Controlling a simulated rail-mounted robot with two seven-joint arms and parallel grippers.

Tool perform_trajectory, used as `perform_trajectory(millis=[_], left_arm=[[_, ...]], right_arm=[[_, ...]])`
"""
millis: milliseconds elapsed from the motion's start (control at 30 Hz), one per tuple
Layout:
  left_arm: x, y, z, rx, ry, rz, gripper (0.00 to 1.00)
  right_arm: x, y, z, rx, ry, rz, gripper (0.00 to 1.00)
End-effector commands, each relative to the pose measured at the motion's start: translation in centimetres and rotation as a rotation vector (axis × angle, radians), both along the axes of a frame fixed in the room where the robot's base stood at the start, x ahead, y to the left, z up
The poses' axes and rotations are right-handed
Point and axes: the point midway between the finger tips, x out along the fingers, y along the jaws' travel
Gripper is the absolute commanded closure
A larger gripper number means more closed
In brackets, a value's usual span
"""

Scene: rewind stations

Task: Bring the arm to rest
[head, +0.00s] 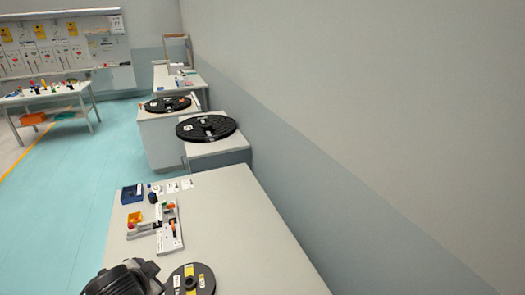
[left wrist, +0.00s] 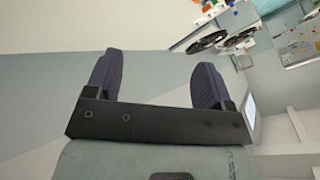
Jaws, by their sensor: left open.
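My left gripper (left wrist: 152,82) shows in the left wrist view with its two dark fingers spread wide apart. Nothing is between the fingers; the grey wall (left wrist: 75,65) is behind them. In the head view a dark rounded part of my arm shows at the bottom left, at the near edge of the light grey table (head: 247,230). The fingertips cannot be made out there. My right gripper is in neither view.
A black reel (head: 205,272) lies near my arm. A blue bin (head: 132,194) and a small fixture (head: 169,228) stand at the table's left. Large black reels (head: 207,127) (head: 167,104) lie on stands behind. The table's right part is clear beside the wall (head: 400,120).

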Motion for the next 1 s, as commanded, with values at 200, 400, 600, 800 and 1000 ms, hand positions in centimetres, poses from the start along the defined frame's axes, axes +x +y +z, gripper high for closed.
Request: perform_trajectory(millis=[200,400,600,800,1000], left_arm=[[-1.5,-3.7,7.3,0.021,-0.233,-0.109,0.24],[-4.9,-4.9,10.4,-0.073,-0.305,-0.048,0.24],[-10.6,-4.7,11.1,-0.211,-0.232,0.094,0.24],[-17.8,-4.8,9.4,-0.325,-0.033,0.228,0.24],[-25.0,-5.6,7.5,-0.371,0.176,0.321,0.24]], right_arm=[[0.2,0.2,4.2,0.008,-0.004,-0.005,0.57],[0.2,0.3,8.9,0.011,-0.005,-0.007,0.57],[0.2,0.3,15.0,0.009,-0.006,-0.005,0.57],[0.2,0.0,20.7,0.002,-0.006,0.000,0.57],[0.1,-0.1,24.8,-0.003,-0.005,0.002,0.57]])
